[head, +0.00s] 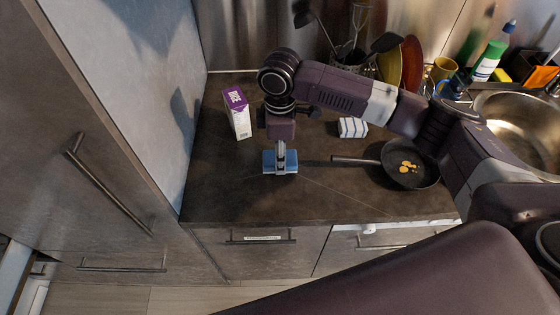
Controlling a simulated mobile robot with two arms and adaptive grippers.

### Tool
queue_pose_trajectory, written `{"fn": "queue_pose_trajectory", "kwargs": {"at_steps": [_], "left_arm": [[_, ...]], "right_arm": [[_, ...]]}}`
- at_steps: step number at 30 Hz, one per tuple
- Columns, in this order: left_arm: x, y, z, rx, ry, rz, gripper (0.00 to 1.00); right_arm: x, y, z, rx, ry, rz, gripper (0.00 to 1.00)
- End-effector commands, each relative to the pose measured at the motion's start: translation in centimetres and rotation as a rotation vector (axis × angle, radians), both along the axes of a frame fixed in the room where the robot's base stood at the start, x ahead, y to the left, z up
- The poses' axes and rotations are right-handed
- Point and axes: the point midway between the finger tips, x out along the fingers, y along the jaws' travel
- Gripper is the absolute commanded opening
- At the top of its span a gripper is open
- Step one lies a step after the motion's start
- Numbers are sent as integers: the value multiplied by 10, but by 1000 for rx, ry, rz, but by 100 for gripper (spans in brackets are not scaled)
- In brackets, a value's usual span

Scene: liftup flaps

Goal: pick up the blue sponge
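The blue sponge (269,162) is at the countertop, left of the pan. My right arm comes in from the right, and my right gripper (281,158) points down right at the sponge, its fingers overlapping the sponge's middle. The fingers show edge-on, so I cannot tell whether they are shut on the sponge or open around it. I also cannot tell whether the sponge rests on the counter or is slightly raised. My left gripper is not in view.
A purple-and-white carton (238,113) stands behind and left of the sponge. A striped block (353,128) lies to the right. A frying pan (424,178) with yellow pieces points its handle toward the sponge. A sink (525,130) is far right. The front-left counter (225,200) is clear.

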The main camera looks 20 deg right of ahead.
Motion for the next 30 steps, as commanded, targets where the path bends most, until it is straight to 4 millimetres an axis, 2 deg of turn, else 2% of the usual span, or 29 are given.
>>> {"fn": "queue_pose_trajectory", "kwargs": {"at_steps": [12, 16, 21, 30], "left_arm": [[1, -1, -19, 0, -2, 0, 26], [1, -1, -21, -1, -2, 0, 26], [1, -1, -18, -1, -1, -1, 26], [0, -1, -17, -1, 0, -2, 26]], "right_arm": [[1, 1, 118, 2, -6, 1, 27], [1, 0, 147, 1, -3, -1, 27], [1, 0, 165, -1, -2, -2, 27], [0, 0, 171, 0, 1, -2, 27]]}}
